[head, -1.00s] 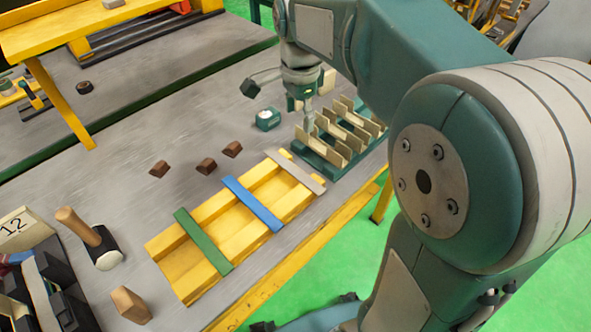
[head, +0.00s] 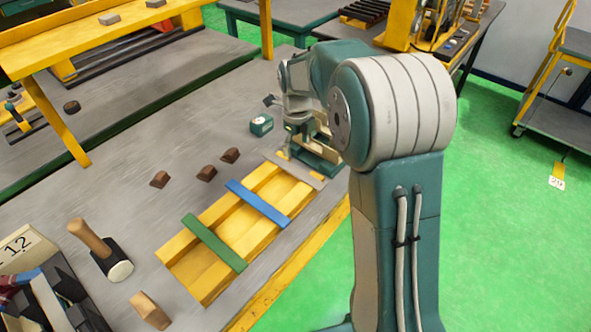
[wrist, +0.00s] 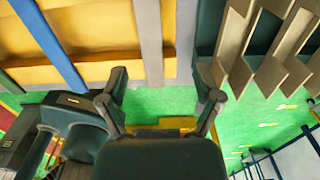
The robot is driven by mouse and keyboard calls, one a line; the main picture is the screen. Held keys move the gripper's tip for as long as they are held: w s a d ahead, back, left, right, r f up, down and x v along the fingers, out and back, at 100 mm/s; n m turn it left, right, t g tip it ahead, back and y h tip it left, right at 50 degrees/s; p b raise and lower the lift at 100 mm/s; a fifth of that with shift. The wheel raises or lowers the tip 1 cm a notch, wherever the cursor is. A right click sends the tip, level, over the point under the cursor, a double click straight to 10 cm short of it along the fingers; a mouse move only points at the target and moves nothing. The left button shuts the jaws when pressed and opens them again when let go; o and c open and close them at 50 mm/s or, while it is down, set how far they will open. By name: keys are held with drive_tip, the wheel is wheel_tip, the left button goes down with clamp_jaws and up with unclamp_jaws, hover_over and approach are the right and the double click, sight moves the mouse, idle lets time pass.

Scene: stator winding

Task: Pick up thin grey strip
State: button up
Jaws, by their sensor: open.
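The thin grey strip (head: 296,167) lies across the far end of a yellow tray (head: 250,240) on the workbench. In the wrist view the strip (wrist: 148,40) runs from the top edge down between my fingertips' sides of the picture. My gripper (wrist: 160,85) is open, with nothing between its fingers. In the head view my gripper (head: 289,150) hangs near the strip's far end, partly hidden by my arm. Whether it touches the strip cannot be told.
A blue strip (head: 258,203) and a green strip (head: 213,243) lie across the same tray. A green rack with beige plates (wrist: 262,45) stands close on the right. Brown blocks, a small teal box (head: 261,124) and a hammer (head: 98,248) are on the bench.

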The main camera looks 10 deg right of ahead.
sight(293, 170)
drive_tip(key=shift+a+f, duration=0.35)
drive_tip(key=shift+f, duration=0.45)
drive_tip(key=f, duration=0.4)
drive_tip(key=shift+s+a+f, duration=0.25)
drive_tip(key=shift+a, duration=0.1)
drive_tip(key=shift+d+f, duration=0.2)
drive_tip(key=shift+f, duration=0.05)
drive_tip(key=shift+a, duration=0.2)
clamp_jaws()
